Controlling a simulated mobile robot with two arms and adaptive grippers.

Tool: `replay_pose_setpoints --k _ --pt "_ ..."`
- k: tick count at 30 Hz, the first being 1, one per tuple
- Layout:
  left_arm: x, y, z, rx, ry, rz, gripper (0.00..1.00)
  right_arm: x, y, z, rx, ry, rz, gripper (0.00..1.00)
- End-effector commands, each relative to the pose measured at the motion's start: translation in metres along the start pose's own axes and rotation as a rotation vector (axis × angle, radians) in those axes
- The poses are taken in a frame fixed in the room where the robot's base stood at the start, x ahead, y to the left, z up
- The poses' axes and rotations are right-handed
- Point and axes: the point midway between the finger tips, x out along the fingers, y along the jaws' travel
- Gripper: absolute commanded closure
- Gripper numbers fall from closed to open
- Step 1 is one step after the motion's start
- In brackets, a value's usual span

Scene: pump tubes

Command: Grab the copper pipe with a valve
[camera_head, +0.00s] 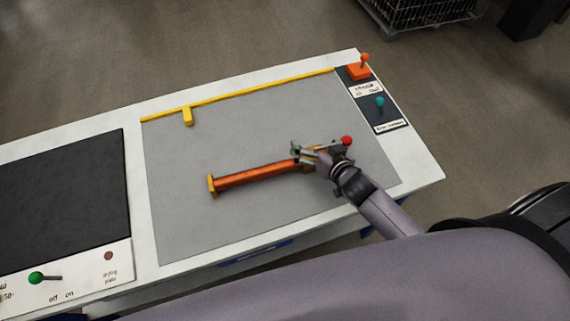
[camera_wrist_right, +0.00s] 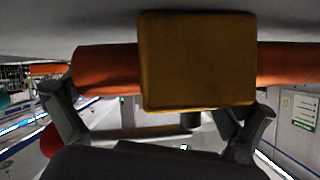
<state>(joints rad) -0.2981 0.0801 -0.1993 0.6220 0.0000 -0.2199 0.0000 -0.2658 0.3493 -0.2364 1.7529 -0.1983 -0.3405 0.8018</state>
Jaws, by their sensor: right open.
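The copper pipe (camera_head: 255,175) lies on the grey mat of the table, with a yellow end fitting at its left. A red knob (camera_head: 346,141) shows at its right end, beside my gripper. My right gripper (camera_head: 305,152) is at the pipe's right part and hides some of it. In the right wrist view, a yellow-brown block (camera_wrist_right: 197,60) on the copper pipe (camera_wrist_right: 107,71) fills the middle, in front of the right gripper (camera_wrist_right: 160,115). The fingers are apart, on either side of the block. My left gripper is not in view.
The grey mat (camera_head: 190,160) has a yellow strip (camera_head: 240,93) with a yellow stop (camera_head: 188,116) along its far edge. Control levers stand on a dark panel (camera_head: 385,108) at the right. A black plate (camera_head: 60,195) and green-knobbed lever (camera_head: 37,277) are at the left.

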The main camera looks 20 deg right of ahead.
Motion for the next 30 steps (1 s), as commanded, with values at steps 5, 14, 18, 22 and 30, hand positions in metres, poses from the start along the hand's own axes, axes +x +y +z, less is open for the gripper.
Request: replay_pose_setpoints --k 5,14,18,22,30 --pt "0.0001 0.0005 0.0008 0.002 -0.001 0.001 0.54 -0.0003 0.0000 0.0002 0.000 0.000 0.000 0.03" --pt "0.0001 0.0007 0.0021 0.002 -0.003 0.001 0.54 -0.0004 -0.0002 0.0003 0.001 0.000 0.000 0.23" --pt "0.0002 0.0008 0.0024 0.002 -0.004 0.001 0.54 -0.0005 -0.0003 0.0005 0.001 -0.001 0.000 0.32" --pt "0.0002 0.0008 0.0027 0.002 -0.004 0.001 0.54 -0.0005 -0.0004 0.0006 0.001 -0.001 -0.001 0.41" --pt "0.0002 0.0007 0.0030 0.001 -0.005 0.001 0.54 -0.0005 -0.0005 0.0009 0.002 -0.001 -0.001 0.59"
